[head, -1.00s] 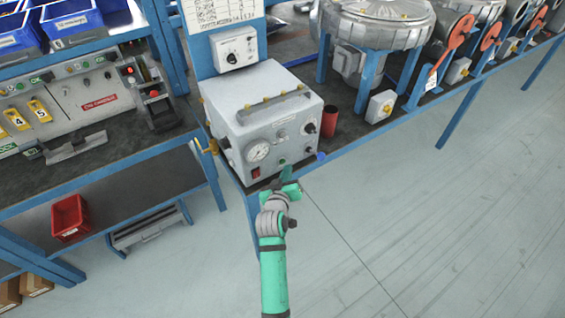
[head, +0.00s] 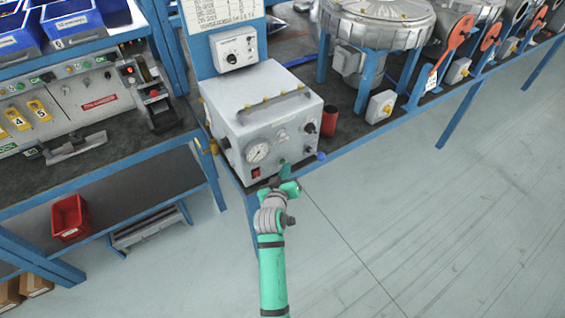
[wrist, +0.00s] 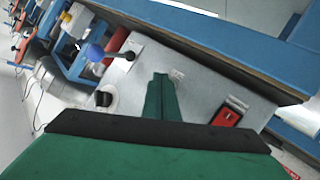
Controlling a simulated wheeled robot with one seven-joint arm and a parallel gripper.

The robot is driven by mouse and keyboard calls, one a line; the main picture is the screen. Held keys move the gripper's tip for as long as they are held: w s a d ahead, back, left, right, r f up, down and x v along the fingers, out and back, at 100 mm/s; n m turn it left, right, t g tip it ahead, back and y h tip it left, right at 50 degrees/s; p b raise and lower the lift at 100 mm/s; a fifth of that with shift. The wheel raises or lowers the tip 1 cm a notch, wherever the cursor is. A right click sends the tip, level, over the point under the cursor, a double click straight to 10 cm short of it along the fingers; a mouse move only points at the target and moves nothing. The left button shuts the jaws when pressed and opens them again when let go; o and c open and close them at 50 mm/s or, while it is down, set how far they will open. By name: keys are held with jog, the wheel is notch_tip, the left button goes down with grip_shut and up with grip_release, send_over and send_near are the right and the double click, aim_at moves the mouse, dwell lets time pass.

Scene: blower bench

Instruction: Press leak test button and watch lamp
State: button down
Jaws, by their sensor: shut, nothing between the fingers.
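The leak tester is a light grey box (head: 235,103) on the bench edge. In the wrist view the closed green fingers (wrist: 160,77) point at the panel, beside a small label. They cover the spot ahead of them, so contact is unclear. I cannot pick out a lit lamp.
A blue ball knob (head: 321,156) sticks out at the panel's lower right, beside a black knob (head: 310,127). A red cylinder (head: 329,122) stands right of the box. A yellow fitting (head: 213,146) is on its left. The floor in front is clear.

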jog(key=shift+w+a, duration=0.25)
jog(key=shift+w, duration=0.05)
dwell(0.5)
jog(key=shift+s+d, duration=0.1)
dwell(0.3)
jog(key=shift+s+d, duration=0.4)
jog(key=shift+s, duration=0.15)
jog(key=shift+s+d, duration=0.75)
jog(key=shift+s, duration=0.3)
jog(key=shift+s+d, duration=0.75)
jog(key=shift+s, duration=0.25)
